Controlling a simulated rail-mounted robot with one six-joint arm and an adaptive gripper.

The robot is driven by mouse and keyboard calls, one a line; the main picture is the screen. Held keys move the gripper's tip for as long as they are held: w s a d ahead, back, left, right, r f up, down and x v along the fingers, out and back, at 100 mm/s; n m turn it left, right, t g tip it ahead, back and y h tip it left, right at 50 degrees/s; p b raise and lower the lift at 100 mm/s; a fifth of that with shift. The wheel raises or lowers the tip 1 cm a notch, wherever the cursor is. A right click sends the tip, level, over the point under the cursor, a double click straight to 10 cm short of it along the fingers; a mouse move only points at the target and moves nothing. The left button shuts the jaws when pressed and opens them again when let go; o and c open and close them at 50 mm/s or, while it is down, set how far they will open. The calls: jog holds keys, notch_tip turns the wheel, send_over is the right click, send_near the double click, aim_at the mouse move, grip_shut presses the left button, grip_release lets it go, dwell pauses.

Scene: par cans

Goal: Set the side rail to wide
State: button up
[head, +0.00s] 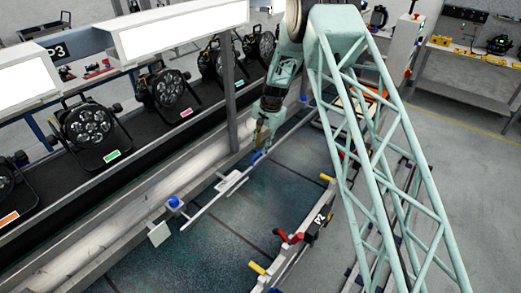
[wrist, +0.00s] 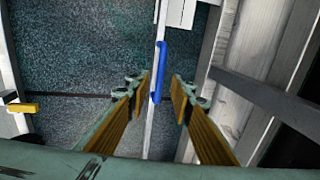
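The side rail (head: 208,205) is a thin pale bar running lengthwise beside the conveyor over a dark speckled bed. It carries a blue handle (head: 257,156) and a flat pale plate (head: 231,183). In the wrist view the blue handle (wrist: 160,72) lies along the rail, in line with the gap between my fingers. My gripper (head: 261,146) is at the handle in the head view. In the wrist view my gripper (wrist: 160,92) is open, with a finger on each side of the rail and clear space to both. Whether the fingertips reach handle depth, I cannot tell.
Par cans (head: 88,125) stand on the black conveyor at left under white light boxes (head: 180,28). A grey post (head: 229,90) rises close to my arm. A blue knob (head: 174,202) sits near the rail's front end. Red clamp (head: 290,237) and yellow pegs (head: 257,268) line the P2 side.

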jog(key=shift+w+a+f, duration=0.1)
jog(key=shift+f, duration=0.6)
jog(key=shift+w+a+f, duration=0.1)
jog(key=shift+f, duration=0.6)
grip_shut()
